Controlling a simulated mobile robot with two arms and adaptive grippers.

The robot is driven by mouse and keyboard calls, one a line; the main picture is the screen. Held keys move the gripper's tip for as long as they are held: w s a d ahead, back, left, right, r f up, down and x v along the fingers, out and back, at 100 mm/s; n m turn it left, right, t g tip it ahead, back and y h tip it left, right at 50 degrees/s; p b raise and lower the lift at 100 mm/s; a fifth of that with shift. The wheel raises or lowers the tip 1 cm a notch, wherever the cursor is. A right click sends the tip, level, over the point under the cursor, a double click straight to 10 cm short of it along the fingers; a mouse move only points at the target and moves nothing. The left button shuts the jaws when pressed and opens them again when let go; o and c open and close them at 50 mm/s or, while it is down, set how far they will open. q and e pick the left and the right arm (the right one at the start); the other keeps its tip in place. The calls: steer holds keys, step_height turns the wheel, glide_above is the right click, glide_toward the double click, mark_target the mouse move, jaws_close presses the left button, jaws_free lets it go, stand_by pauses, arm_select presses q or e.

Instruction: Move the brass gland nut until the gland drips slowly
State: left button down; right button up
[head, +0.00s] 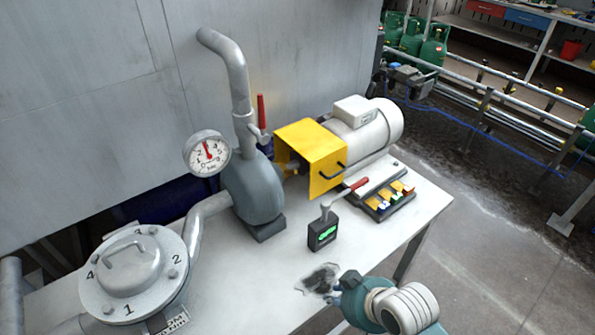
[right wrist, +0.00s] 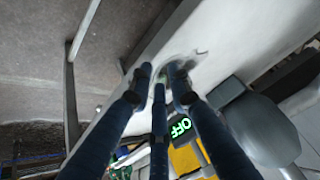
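A small brass-coloured part (head: 291,171), probably the gland nut, shows between the grey pump body (head: 254,190) and the yellow guard (head: 318,160). The guard hides much of it, and I cannot see any drip. My right gripper (head: 340,285) is low over the front of the white bench, well apart from the pump. In the right wrist view its dark fingers (right wrist: 161,80) stand apart with nothing between them, above a dark patch on the bench. That patch (head: 319,279) also shows in the head view. My left gripper is in neither view.
A gauge (head: 207,153), red-handled valve (head: 262,112), motor (head: 365,130) and numbered flange (head: 135,275) surround the pump.

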steer(key=w+a+r+y, duration=0.2)
steer(key=w+a+r, duration=0.35)
steer(key=w, duration=0.35)
steer(key=m+t+y, duration=0.1)
steer(key=m+t, duration=0.1)
glide_toward(293, 172)
steer(key=x, duration=0.3)
steer(key=p+x, duration=0.1)
steer(key=x, duration=0.7)
steer(key=shift+w+d+f+p, duration=0.2)
steer(key=shift+w+d+p, duration=0.05)
steer(key=shift+p, duration=0.1)
jaws_close()
